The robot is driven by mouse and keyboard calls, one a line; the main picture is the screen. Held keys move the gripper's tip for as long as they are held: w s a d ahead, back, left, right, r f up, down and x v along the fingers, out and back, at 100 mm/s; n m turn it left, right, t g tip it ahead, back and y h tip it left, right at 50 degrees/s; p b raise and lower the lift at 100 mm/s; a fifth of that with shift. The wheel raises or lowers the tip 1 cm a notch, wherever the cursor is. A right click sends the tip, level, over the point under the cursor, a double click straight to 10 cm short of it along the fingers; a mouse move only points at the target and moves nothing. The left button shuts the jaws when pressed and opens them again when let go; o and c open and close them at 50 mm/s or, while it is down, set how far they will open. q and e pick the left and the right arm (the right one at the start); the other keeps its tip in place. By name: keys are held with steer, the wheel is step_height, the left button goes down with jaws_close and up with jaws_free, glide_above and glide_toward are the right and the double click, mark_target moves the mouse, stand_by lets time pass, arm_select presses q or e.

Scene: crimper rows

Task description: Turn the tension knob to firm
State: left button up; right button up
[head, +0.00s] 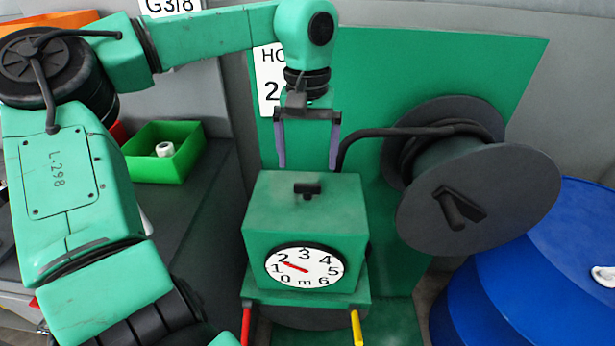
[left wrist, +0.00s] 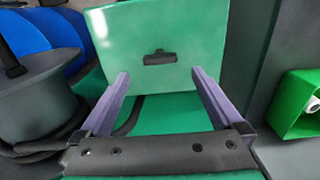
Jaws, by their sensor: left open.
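The tension knob looks to be the small black bar-shaped knob (head: 307,189) on top of the green box (head: 275,215). It also shows in the left wrist view (left wrist: 160,57), its bar running across the picture. No setting marks are legible around it. A white dial (head: 304,268) with a red pointer near 2 is on the box's front. My left gripper (head: 308,165) is open and empty, above and behind the knob, its two purple-grey fingers apart and pointing down. In the left wrist view the left gripper (left wrist: 158,78) has the knob beyond and between its fingertips. My right gripper is not in view.
A large dark reel (head: 530,200) with a crank and black hose stands right of the box. A blue drum (head: 540,280) is at the far right. A green bin (head: 187,168) with a white fitting sits left. Red (head: 246,325) and yellow (head: 357,328) handles show below the box.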

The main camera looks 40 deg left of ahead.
mark_target(308, 185)
arm_select(q)
step_height(308, 185, up, 9)
steer(key=shift+f, duration=0.15)
steer(key=shift+f, duration=0.1)
stand_by(0.3)
